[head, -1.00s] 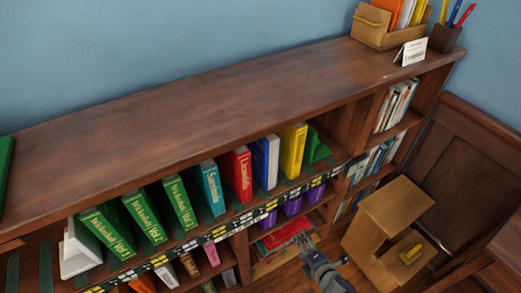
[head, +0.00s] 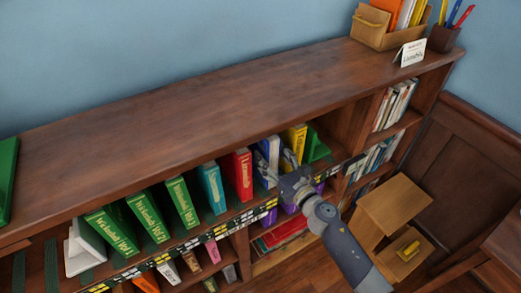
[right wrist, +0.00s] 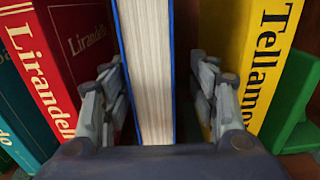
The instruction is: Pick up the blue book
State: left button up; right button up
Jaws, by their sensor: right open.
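The blue book (head: 270,147) stands upright on the upper shelf, between a red book (head: 238,174) and a yellow book (head: 295,139). In the right wrist view the blue book (right wrist: 145,60) shows its pale page edge between thin blue covers. My right gripper (head: 277,162) is open at the front of the shelf and hides the lower part of the book. In the right wrist view its fingers (right wrist: 158,82) stand on either side of the blue book, with the left finger closer to it. My left gripper is not in view.
The red book (right wrist: 65,60) and yellow book (right wrist: 255,60) flank the fingers closely. A green bookend (head: 316,146) stands right of the yellow book. The wooden shelf top (head: 200,110) lies above, and a wooden step stool (head: 395,205) stands at the right.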

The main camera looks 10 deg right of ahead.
aim_at(260, 145)
jog(key=shift+a+p+x, duration=0.2)
jog(key=shift+x, duration=1.15)
jog(key=shift+a+p+x, duration=0.15)
jog(key=shift+x, duration=1.25)
jog(key=shift+s+f, duration=0.15)
grip_shut()
